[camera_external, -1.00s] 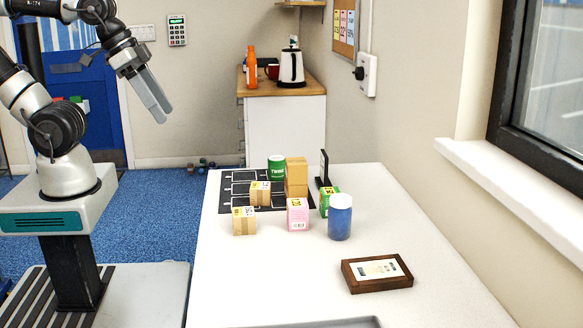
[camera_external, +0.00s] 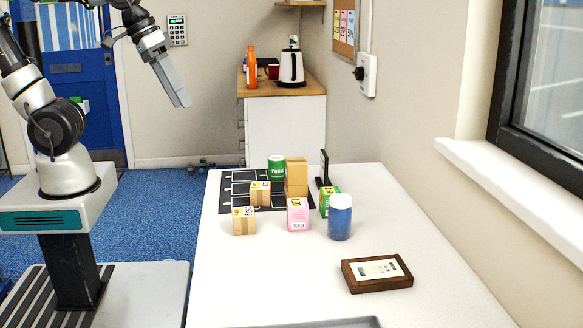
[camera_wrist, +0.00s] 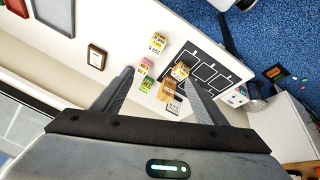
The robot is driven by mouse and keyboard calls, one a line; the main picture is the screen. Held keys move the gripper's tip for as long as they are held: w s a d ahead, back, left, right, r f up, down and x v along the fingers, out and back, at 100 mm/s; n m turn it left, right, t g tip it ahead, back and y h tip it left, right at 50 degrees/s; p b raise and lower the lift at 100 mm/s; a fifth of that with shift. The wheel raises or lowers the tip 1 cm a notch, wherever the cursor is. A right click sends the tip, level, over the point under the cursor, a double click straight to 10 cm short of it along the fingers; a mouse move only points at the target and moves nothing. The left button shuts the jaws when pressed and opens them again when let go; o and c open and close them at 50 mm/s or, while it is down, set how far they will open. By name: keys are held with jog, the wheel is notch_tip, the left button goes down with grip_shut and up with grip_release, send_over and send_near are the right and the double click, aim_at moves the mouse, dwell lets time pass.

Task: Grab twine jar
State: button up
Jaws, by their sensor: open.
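The twine jar (camera_external: 277,167) is a green jar with a pale label band. It stands upright on the far part of the black marked mat, left of a stack of cardboard boxes. I cannot make it out in the wrist view, where my fingers cover part of the scene. My gripper (camera_external: 181,101) is open and empty, high up to the left of the table and well apart from the jar. In the wrist view my two fingers (camera_wrist: 157,66) are spread, with the boxes far below between them.
The stacked cardboard boxes (camera_external: 297,177) stand right beside the jar. Nearer are small cartons (camera_external: 260,193), a pink box (camera_external: 298,214), a green box (camera_external: 325,197) and a blue jar (camera_external: 340,222). A wooden frame (camera_external: 377,273) lies in front. The table's front left is clear.

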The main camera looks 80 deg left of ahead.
jog(key=w+a+n+g, duration=0.2)
jog(key=w+a+n, duration=0.6)
jog(key=w+n, duration=0.3)
jog(key=n+g+p, duration=0.2)
jog(key=n+p, duration=0.1)
jog(key=n, duration=1.5)
send_over(276, 158)
jog(key=s, duration=0.1)
notch_tip(276, 158, down, 13)
jog(key=f, duration=0.7)
jog(key=w+f+b, duration=0.1)
jog(key=f, duration=0.3)
jog(key=shift+f, duration=0.25)
notch_tip(276, 158, down, 5)
jog(key=shift+w+f, duration=0.1)
jog(key=shift+f, duration=0.25)
jog(key=shift+r, duration=0.1)
jog(key=c, duration=1.2)
